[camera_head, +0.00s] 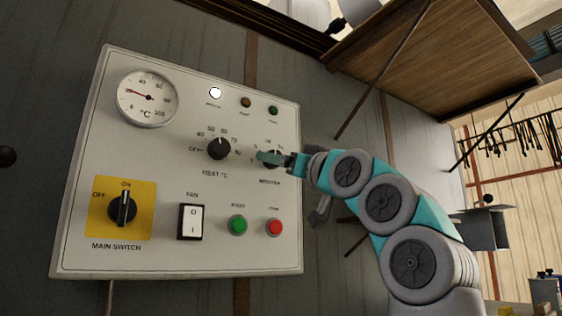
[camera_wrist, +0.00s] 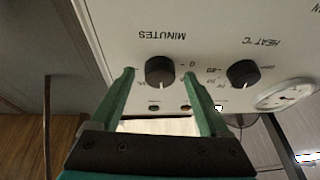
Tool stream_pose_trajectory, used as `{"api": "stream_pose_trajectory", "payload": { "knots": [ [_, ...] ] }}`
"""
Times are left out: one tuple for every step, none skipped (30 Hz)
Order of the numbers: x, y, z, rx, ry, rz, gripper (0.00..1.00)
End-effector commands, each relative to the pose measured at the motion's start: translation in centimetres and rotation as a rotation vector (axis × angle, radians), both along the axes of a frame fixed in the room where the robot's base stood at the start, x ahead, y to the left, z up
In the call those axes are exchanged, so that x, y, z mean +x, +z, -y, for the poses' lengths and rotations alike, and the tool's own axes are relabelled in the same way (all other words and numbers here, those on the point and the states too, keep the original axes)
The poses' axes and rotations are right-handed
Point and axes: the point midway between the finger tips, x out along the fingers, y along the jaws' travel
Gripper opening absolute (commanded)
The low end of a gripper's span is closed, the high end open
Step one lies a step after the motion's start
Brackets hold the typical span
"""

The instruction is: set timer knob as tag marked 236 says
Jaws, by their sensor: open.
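The timer knob (camera_wrist: 160,71) is a black round knob over the word MINUTES, which appears upside down in the wrist view. My gripper (camera_wrist: 161,75) is open, with one green finger at each side of this knob. I cannot tell whether either finger touches it. In the head view my gripper (camera_head: 268,157) is at the panel and covers much of the timer knob and its scale. A tag marked 236 does not show in either view.
The white control panel (camera_head: 150,262) also holds a heat knob (camera_head: 218,149), a dial gauge (camera_head: 147,98), a main switch (camera_head: 123,208), a fan switch (camera_head: 191,222), a green button (camera_head: 238,225) and a red button (camera_head: 275,227). The heat knob is close beside my gripper.

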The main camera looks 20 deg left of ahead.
Motion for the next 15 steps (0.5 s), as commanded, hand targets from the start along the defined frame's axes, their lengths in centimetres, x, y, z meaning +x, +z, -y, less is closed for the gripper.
{"api": "stream_pose_trajectory", "payload": {
  "knots": [
    [0.0, 0.0, 0.0, 0.0, 0.0, 0.0, 0.8],
    [-0.1, -0.1, 0.1, 0.001, 0.0, 0.001, 0.8],
    [-0.1, -0.1, 0.2, 0.001, 0.0, 0.001, 0.8],
    [-0.2, -0.2, 0.3, 0.001, 0.0, 0.001, 0.8],
    [-0.3, -0.3, 0.5, 0.001, 0.0, 0.001, 0.8],
    [-0.5, -0.5, 0.7, 0.002, 0.0, 0.001, 0.8],
    [-0.7, -0.6, 0.9, 0.0, 0.0, 0.001, 0.8],
    [-0.9, -0.8, 1.2, 0.0, 0.0, 0.001, 0.8],
    [-1.2, -1.0, 1.6, 0.001, -0.001, 0.003, 0.8],
    [-1.4, -1.2, 1.9, 0.002, -0.002, 0.003, 0.8],
    [-1.6, -1.3, 2.2, 0.003, -0.003, 0.003, 0.8],
    [-1.8, -1.5, 2.6, 0.002, -0.002, 0.002, 0.8],
    [-2.0, -1.7, 2.9, 0.002, -0.002, 0.001, 0.8],
    [-2.2, -1.9, 3.2, 0.001, -0.001, 0.002, 0.8],
    [-2.6, -2.0, 3.6, 0.001, -0.002, 0.002, 0.8]
  ]
}}
